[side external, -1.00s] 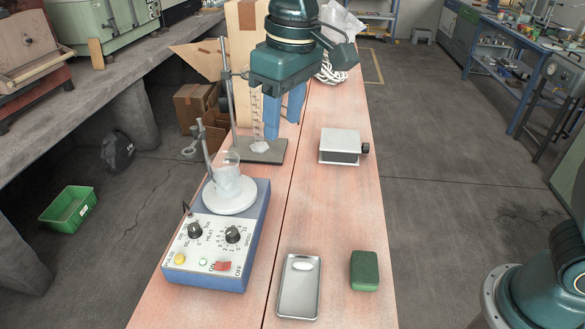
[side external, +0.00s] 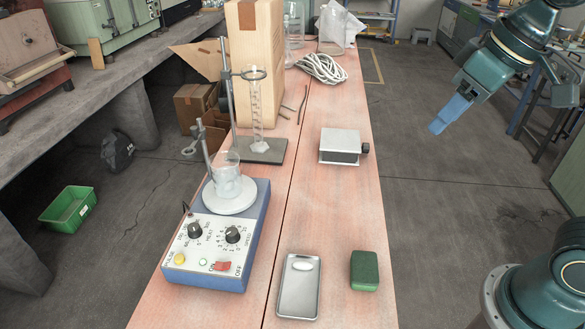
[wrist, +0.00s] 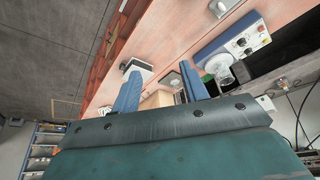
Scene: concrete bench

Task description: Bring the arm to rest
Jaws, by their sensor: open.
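My gripper (side external: 437,127) is up at the right in the side external view, off the bench's right edge and over the floor. It is tilted, with its blue fingers aimed down and left. In the wrist view its two blue fingers (wrist: 160,92) stand apart with nothing held between them. The gripper touches nothing on the bench (side external: 335,205).
A stirrer hotplate (side external: 215,245) carries a beaker (side external: 228,182). Behind it a stand holds a glass cylinder (side external: 256,115). A grey jack block (side external: 340,146), metal tray (side external: 299,290), green box (side external: 364,270), cable (side external: 322,68) and carton (side external: 255,55) also stand there.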

